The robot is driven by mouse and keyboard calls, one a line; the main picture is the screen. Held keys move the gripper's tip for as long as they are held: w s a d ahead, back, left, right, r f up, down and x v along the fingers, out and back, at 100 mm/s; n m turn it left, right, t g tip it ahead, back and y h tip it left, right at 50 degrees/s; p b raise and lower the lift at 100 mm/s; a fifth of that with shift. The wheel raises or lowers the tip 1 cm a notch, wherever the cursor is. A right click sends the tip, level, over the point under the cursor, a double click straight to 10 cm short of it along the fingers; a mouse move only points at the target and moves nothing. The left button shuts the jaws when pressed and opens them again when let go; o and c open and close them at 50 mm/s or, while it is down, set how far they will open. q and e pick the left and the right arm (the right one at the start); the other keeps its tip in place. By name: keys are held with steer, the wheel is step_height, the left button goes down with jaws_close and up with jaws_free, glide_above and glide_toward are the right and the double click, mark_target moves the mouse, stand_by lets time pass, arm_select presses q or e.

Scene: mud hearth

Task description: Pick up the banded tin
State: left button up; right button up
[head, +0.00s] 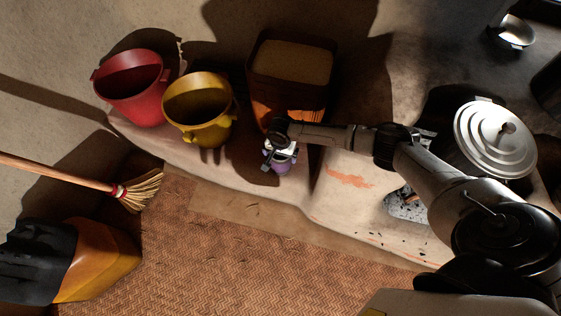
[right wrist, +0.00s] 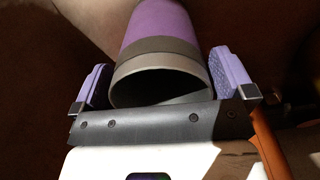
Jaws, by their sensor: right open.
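The banded tin (right wrist: 163,50) is a purple cylinder with a dark band and a pale grey rim around an open, dark mouth. In the right wrist view its mouth faces my right gripper (right wrist: 162,82). The two purple-padded fingers are open, one on each side of the rim, with a gap at each side. In the head view my right gripper (head: 280,158) is over the pale ledge, in front of the rust-orange container. The purple there is small, and I cannot separate tin from finger pads. My left gripper is not in view.
A rust-orange container (head: 262,97) stands close behind my right gripper. Yellow (head: 212,130) and red (head: 140,108) buckets stand to its left. A lidded pot (head: 500,140) is at right. The pale ledge (head: 325,200) has bare room; a broom (head: 85,180) lies left.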

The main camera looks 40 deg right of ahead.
steer(key=shift+r, duration=0.1)
steer(key=shift+c, duration=0.2)
steer(key=c, duration=0.9)
steer(key=shift+r, duration=0.1)
